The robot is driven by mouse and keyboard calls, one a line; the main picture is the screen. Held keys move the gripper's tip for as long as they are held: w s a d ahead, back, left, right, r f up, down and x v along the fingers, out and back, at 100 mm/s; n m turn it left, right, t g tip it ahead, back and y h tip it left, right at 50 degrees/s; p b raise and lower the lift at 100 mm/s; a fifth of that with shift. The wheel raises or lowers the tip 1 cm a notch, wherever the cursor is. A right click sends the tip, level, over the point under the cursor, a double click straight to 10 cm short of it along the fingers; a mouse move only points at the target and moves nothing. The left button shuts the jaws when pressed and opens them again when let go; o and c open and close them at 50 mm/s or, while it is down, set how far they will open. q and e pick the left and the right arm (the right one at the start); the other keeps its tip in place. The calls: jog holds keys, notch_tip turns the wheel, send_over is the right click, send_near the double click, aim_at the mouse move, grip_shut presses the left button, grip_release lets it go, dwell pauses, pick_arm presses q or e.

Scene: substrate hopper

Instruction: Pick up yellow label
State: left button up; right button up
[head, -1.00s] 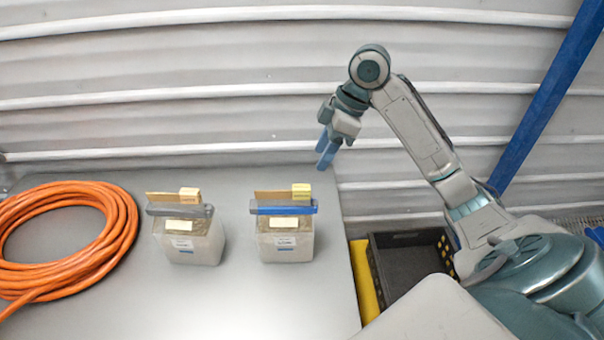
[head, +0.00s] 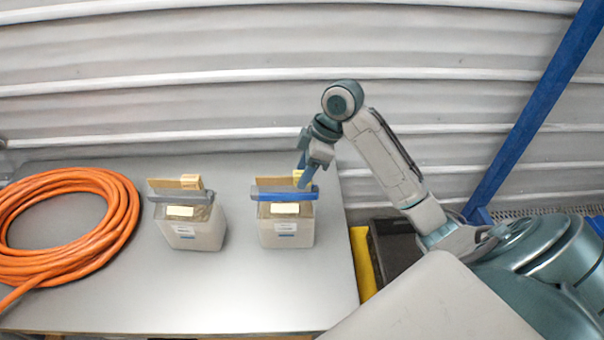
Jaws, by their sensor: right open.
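Two light containers stand on the grey table. The right container (head: 287,233) has a blue bar (head: 285,195) across its top and a tan board behind it. A small yellow label block (head: 297,174) sits at the board's right end, partly hidden by my right gripper (head: 304,182). The gripper is open and points down at the block; I cannot tell whether it touches it. The left container (head: 195,231) has a grey bar (head: 181,197) and a more orange block (head: 190,181) on its board. A pale yellow patch shows on each container's front. My left gripper is out of view.
An orange coiled hose (head: 120,215) lies on the table (head: 200,292) at the left. A dark crate (head: 392,245) and a yellow strip (head: 363,262) are right of the table. A ribbed wall rises behind.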

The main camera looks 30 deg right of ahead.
jog(key=shift+d+f, duration=0.1)
jog(key=c, duration=1)
grip_shut()
jog(key=shift+w+r, duration=0.1)
jog(key=shift+r, duration=0.1)
